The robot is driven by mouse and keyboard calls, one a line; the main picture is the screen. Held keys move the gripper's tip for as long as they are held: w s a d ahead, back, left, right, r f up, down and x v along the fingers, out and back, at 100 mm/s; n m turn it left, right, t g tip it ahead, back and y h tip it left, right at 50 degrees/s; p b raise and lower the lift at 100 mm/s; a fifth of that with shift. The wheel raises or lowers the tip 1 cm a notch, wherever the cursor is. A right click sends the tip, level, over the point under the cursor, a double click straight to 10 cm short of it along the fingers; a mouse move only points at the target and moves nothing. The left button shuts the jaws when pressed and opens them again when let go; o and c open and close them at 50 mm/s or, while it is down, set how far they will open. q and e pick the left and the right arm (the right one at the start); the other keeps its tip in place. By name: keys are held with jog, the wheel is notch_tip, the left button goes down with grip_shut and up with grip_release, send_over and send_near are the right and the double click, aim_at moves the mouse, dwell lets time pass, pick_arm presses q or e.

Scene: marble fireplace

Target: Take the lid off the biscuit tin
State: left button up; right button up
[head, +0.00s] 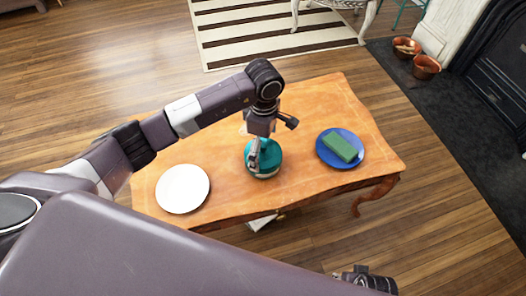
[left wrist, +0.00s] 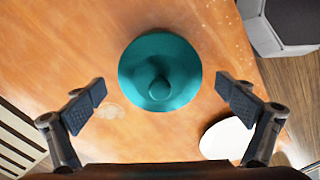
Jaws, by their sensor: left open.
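The biscuit tin (head: 264,174) stands near the middle of the wooden table, mostly hidden under its teal lid (head: 271,158). In the left wrist view the round teal lid (left wrist: 140,72) with its raised knob (left wrist: 159,89) fills the middle and hides the tin below. My left gripper (head: 256,158) is over the lid, pointing down. In the left wrist view my left gripper (left wrist: 162,97) is open, with one finger either side of the knob in the picture and nothing between them. Part of my right gripper (head: 367,280) shows at the bottom edge; its fingers are not clear.
On the wooden table (head: 310,100), a white plate (head: 183,188) lies left of the tin. A blue plate (head: 325,155) with a green sponge (head: 340,146) lies to its right. Bare tabletop is behind and between them. Copper pots (head: 426,67) stand by the fireplace.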

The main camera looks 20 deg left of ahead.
pick_arm(q)
jog(key=shift+s, duration=0.1)
jog(key=c, duration=2.5)
jog(key=shift+f, duration=0.1)
grip_shut()
